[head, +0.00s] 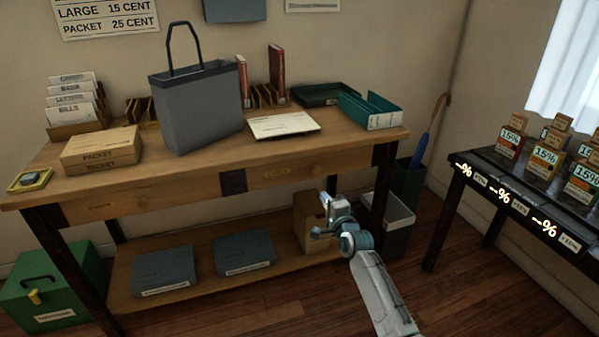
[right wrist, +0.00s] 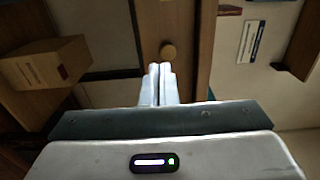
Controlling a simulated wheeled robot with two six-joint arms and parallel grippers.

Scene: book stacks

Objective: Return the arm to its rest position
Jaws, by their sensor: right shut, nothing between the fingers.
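My right arm (head: 378,290) reaches up from the lower right in the head view. My right gripper (head: 326,203) is in front of the wooden desk's front edge, at about drawer height. In the right wrist view the two fingers of the gripper (right wrist: 158,82) are together, with nothing between them. They point toward a round drawer knob (right wrist: 168,50). I cannot tell how far the fingertips are from it. My left gripper is in neither view.
The wooden desk (head: 290,152) carries a grey bag (head: 198,108), packets (head: 100,150) and a teal tray (head: 370,112). Its lower shelf (head: 205,290) holds two grey cases and a cardboard box (head: 312,228). A dark table (head: 475,185) with several labelled packages stands right.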

